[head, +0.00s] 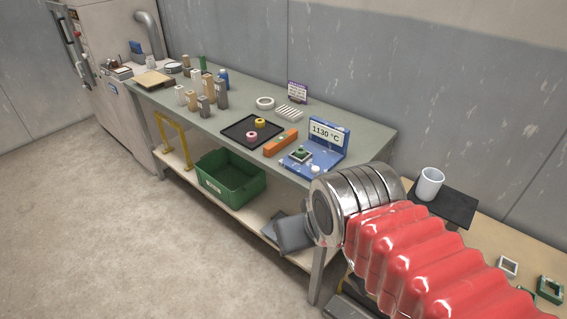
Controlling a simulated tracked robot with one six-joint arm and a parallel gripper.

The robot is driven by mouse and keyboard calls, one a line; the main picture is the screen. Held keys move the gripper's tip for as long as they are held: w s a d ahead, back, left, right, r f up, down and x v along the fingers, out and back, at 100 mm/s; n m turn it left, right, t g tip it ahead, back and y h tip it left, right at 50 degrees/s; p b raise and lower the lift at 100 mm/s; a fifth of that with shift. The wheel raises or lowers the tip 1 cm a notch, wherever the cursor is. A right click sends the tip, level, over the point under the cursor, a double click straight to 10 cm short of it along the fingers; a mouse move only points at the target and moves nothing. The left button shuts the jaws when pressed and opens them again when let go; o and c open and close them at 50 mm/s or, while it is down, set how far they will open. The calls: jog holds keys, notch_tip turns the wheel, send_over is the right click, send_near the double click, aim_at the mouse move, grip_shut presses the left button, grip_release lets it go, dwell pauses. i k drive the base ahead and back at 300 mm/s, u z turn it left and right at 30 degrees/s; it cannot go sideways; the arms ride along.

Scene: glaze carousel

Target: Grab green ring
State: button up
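A small round green piece (301,152) sits on a pale square plate on the blue stand with the "1130 °C" sign (326,133); it is too small to tell whether it is a ring. A green square frame (551,289) lies on the wooden surface at the lower right edge. A pink ring (251,136) and a yellow ring (260,122) lie on a black tray (236,131). My arm's metal joint and red bellows fill the lower right.
Several bottles and blocks stand at the table's (170,105) far left. A green crate (226,190) sits on the lower shelf. A white cup (429,184) stands on a dark plate at right. Open floor lies at left.

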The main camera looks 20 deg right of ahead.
aim_at(300, 152)
jog(key=u, duration=0.4)
jog(key=k, duration=0.55)
jog(key=u, duration=0.7)
jog(key=k, duration=0.45)
jog(key=u, duration=0.3)
jog(key=i, duration=1.35)
jog(key=z, duration=1.1)
jog(key=i, duration=0.8)
jog(key=z, duration=0.6)
